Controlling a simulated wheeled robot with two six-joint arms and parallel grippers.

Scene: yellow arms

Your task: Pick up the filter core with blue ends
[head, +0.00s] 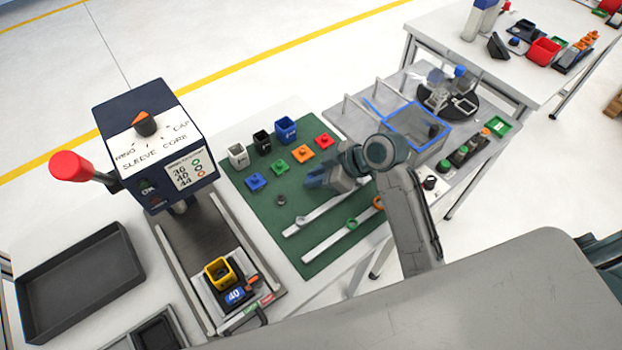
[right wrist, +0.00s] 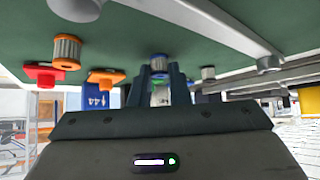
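The filter core with blue ends (right wrist: 159,64) shows in the right wrist view, standing against the green mat between my right gripper's two fingertips (right wrist: 160,73). The fingers look apart, one on each side of it; I cannot tell whether they touch it. In the head view my right gripper (head: 317,180) is low over the middle of the green mat (head: 262,217) and hides this core. Two other cores show in the right wrist view: one with orange ends (right wrist: 66,49) at the left, one with grey ends (right wrist: 208,73) at the right. My left gripper is not in view.
White, black and blue sleeves (head: 285,129) and several coloured caps (head: 278,166) stand on the mat beyond my right gripper. Two pale rails (head: 325,244) lie on its near side. A press (head: 152,145) stands left; a blue-rimmed bin (head: 420,125) is right.

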